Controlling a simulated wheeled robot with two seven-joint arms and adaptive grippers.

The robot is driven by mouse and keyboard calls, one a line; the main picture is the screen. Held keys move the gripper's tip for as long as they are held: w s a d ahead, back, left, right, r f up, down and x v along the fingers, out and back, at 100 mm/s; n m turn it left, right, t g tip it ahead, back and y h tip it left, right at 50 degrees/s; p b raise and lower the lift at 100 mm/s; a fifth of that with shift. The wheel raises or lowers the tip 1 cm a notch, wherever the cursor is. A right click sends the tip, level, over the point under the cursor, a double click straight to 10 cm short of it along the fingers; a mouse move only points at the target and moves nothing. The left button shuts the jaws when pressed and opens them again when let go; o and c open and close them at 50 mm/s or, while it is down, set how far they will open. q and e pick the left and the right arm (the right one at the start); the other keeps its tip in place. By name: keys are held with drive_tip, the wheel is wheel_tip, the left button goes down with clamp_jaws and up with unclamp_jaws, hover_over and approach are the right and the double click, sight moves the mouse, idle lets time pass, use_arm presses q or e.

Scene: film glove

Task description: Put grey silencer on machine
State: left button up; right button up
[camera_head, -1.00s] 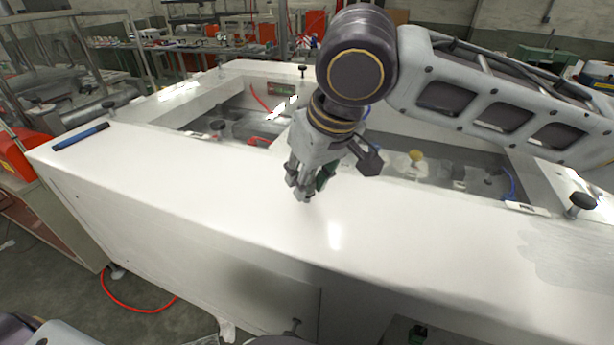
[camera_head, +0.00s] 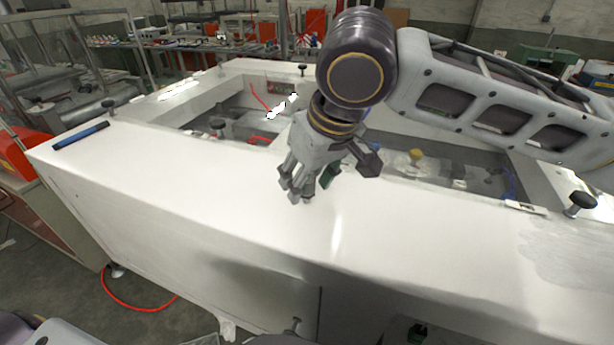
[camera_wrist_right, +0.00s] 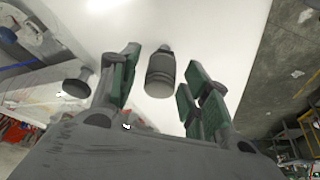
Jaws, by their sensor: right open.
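The grey silencer (camera_wrist_right: 160,74) is a short ribbed cylinder with a narrower tip. In the right wrist view it shows between my right gripper's two green-padded fingers, with a gap on each side, against the white top of the machine (camera_head: 190,180). My right gripper (camera_head: 298,192) is open, low over the machine's white front ledge in the head view. There I cannot make out the silencer clearly among the fingers. Whether it touches the ledge cannot be told. My left gripper is not in view.
A black knob (camera_head: 580,203) stands on the ledge at right, another knob (camera_head: 109,105) at left. A blue-black bar (camera_head: 81,136) lies at the left end. The ledge left of my gripper is clear.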

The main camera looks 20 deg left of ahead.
drive_tip(key=shift+s+d+r, duration=0.1)
drive_tip(key=shift+r, duration=0.45)
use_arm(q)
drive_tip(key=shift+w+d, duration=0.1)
use_arm(e)
drive_tip(key=v, duration=1.1)
